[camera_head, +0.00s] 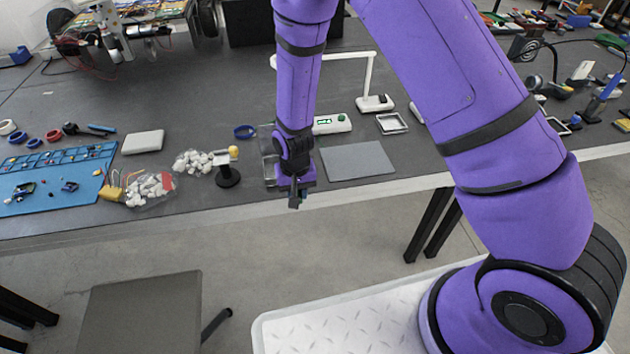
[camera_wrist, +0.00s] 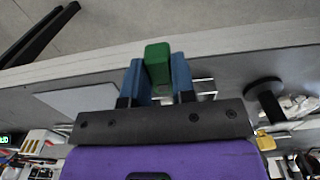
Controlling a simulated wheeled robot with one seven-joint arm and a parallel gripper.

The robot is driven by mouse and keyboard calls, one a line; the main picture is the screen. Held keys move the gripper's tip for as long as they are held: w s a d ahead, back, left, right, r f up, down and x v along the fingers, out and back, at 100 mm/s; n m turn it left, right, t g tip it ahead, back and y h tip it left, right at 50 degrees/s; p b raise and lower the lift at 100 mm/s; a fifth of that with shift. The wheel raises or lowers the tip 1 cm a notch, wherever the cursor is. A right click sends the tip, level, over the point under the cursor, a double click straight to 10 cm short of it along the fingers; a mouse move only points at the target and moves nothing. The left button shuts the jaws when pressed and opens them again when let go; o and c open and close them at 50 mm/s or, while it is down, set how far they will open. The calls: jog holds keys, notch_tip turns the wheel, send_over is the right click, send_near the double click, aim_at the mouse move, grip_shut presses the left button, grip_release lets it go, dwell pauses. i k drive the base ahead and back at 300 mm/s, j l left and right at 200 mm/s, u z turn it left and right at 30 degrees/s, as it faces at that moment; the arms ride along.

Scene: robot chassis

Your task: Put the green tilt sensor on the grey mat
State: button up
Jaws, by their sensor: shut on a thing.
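My gripper (camera_head: 297,196) is at the front edge of the table, left of the grey mat. In the wrist view, my gripper (camera_wrist: 160,80) has its two blue fingers shut on the green tilt sensor (camera_wrist: 157,62), a small green block that sticks out past the fingertips. In the head view I cannot make out the green block at the fingers. The grey mat (camera_head: 358,161) lies flat and bare on the table, right of my gripper. It also shows in the wrist view (camera_wrist: 88,100), left of the fingers.
A clear tray (camera_head: 267,158) stands just behind my gripper, partly hidden by my arm. A black stand with a yellow top (camera_head: 228,170) and bags of white pieces (camera_head: 150,187) are to the left. A white device (camera_head: 331,124) and a lamp (camera_head: 374,102) stand behind the mat.

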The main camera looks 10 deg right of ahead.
aim_at(356, 159)
jog(key=l, duration=1.1)
jog(key=i+l, duration=0.1)
jog(key=i, duration=0.2)
jog(key=i+l, duration=0.1)
jog(key=i, duration=0.25)
